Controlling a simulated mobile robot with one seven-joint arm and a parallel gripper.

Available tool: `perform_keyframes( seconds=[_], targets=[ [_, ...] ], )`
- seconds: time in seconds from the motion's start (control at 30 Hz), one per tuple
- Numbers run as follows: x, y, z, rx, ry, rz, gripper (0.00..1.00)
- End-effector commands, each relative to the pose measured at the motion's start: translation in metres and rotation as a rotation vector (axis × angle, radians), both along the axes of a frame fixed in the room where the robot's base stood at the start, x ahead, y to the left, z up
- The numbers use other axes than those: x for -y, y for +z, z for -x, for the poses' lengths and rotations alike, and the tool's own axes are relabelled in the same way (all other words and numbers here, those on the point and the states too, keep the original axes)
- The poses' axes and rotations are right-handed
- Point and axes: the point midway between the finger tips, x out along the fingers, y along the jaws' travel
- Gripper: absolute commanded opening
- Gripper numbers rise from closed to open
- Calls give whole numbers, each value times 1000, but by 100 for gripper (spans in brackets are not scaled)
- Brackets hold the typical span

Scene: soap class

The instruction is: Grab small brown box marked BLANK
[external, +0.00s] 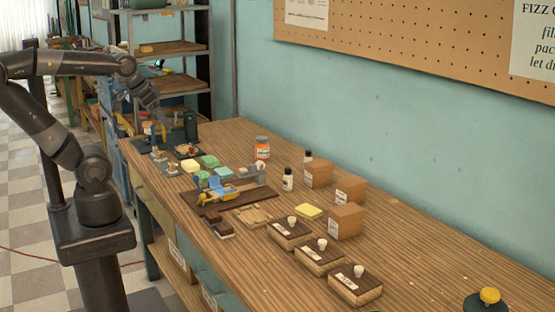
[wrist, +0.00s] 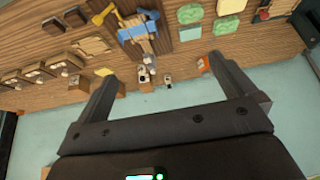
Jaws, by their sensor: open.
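Three small brown boxes stand on the wooden table in the external view: one by the wall (external: 318,174), one to its right (external: 350,189) and one nearer the front (external: 346,221). Each has a white label, too small to read, so I cannot tell which is marked BLANK. My gripper (wrist: 162,70) is open and empty. In the external view it hangs over the far left end of the table, well away from the boxes.
A white bottle (external: 288,179) and an orange jar (external: 262,148) stand near the boxes. A yellow block (external: 308,212) and several dark-topped wooden boxes (external: 355,285) lie in front. A dark board (external: 190,200) holds a blue tool. The table's right part is mostly clear.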

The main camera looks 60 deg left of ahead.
Motion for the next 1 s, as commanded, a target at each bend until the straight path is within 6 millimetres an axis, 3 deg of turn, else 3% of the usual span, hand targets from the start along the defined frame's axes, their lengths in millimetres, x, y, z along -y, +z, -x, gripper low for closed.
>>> perform_keyframes(
  seconds=[0.07, 0.3, 0.63, 0.77, 1.0],
  targets=[
    [0, 0, 0, 0, 0, 0, 100],
    [0, 0, 0, 0, 0, 0, 82],
    [-4, 0, -7, -14, -23, -34, 82],
    [-15, 0, -28, -54, -91, -138, 82],
    [-36, -1, -94, -142, -286, -437, 82]
  ],
)
